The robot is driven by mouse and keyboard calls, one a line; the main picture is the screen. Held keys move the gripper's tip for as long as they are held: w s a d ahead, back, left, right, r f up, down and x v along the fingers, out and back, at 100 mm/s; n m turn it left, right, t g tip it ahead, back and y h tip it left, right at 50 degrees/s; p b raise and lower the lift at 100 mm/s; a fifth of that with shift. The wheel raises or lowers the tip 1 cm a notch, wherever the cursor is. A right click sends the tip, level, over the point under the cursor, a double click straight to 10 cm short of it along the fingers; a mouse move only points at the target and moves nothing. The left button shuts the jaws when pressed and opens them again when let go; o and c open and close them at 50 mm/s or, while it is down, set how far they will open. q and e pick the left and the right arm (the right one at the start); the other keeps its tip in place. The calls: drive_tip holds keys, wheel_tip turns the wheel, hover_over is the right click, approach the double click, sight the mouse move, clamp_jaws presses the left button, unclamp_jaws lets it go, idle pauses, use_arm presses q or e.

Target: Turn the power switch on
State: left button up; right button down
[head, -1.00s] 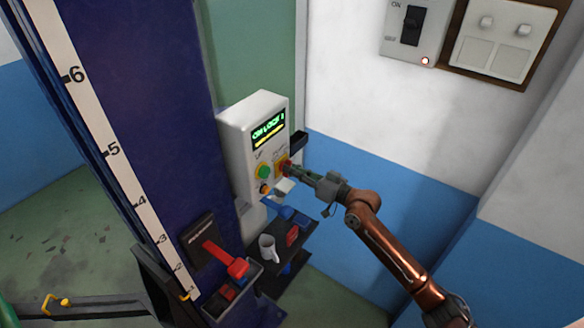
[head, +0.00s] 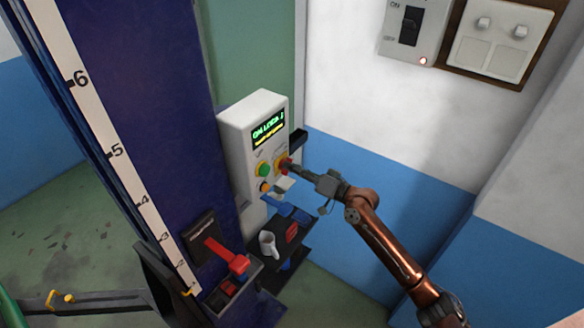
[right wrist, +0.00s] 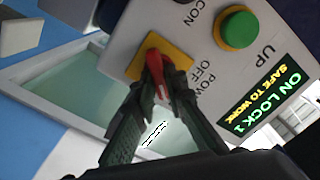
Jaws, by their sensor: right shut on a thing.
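The power switch (right wrist: 154,67) is a red knob on a yellow square plate, on the front of a pale control box (head: 237,130). The words POWER and OFF show beside it in the right wrist view. My right gripper (right wrist: 160,88) is shut on the red knob, with a finger on each side. In the head view, my right gripper (head: 292,168) reaches the box from the right, and its fingertips cover most of the knob. The lit display (head: 268,130) reads ON LOCK 1, with SAFE TO WORK below. My left gripper is not in view.
A green UP button (right wrist: 236,28) sits beside the knob. A red-handled lever (head: 237,264) is on the blue post (head: 160,130). A wall switch (head: 411,28) is at upper right.

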drive_tip(key=shift+r, duration=0.1)
drive_tip(key=c, duration=2)
unclamp_jaws()
drive_tip(key=shift+o, duration=0.2)
drive_tip(key=v, duration=1.2)
drive_tip(key=shift+w, duration=0.1)
